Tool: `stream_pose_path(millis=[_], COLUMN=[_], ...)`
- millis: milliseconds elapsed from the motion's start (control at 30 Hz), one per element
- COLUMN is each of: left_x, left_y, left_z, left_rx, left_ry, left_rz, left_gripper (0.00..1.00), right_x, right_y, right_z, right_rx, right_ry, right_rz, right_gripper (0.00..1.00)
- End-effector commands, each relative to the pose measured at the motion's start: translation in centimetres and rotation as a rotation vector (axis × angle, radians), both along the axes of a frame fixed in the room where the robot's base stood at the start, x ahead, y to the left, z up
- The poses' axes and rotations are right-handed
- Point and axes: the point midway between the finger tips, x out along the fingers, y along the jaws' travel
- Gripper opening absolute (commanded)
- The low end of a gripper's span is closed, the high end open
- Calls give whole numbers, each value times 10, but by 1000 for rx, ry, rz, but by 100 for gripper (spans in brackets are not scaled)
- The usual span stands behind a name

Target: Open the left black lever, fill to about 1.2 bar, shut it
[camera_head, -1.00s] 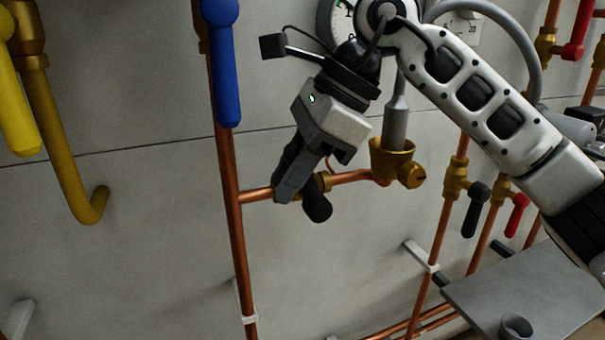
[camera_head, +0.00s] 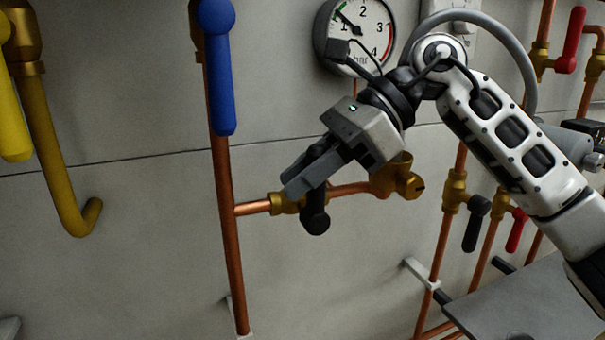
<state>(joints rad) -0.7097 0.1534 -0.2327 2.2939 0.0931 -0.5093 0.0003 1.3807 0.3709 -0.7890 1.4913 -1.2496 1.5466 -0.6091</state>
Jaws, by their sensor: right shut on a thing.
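The left black lever (camera_head: 316,219) is on a brass valve (camera_head: 281,203) in the short horizontal copper pipe. Its visible lower end hangs down, roughly across the pipe. My right gripper (camera_head: 303,178) reaches in from the upper right and is shut on the lever, its fingers hiding the lever's upper part. The round pressure gauge (camera_head: 371,38) shows above the gripper, partly covered by my wrist. Its needle points up and left, a little past the 1. My left gripper is not in view.
A blue lever (camera_head: 220,75) hangs on the vertical pipe to the left. A yellow lever (camera_head: 12,115) is at far left. Another black lever (camera_head: 475,222) and red levers (camera_head: 516,229) are at right. A grey shelf (camera_head: 520,305) juts out at lower right.

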Motion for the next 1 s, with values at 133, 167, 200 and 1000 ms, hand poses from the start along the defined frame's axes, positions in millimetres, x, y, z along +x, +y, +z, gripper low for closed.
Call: stream_pose_path(millis=[133,167,200,1000], left_x=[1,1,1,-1], left_y=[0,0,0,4], left_z=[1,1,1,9], left_rx=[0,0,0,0], left_ry=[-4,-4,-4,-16], left_rz=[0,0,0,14], left_gripper=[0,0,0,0], right_x=[1,1,1,-35], right_y=[-1,-1,-1,-1], right_z=[1,1,1,75], right_rx=[5,5,5,2], right_ry=[1,2,2,-5], right_rz=[-4,-5,-5,-2], right_gripper=[0,24,36,43])
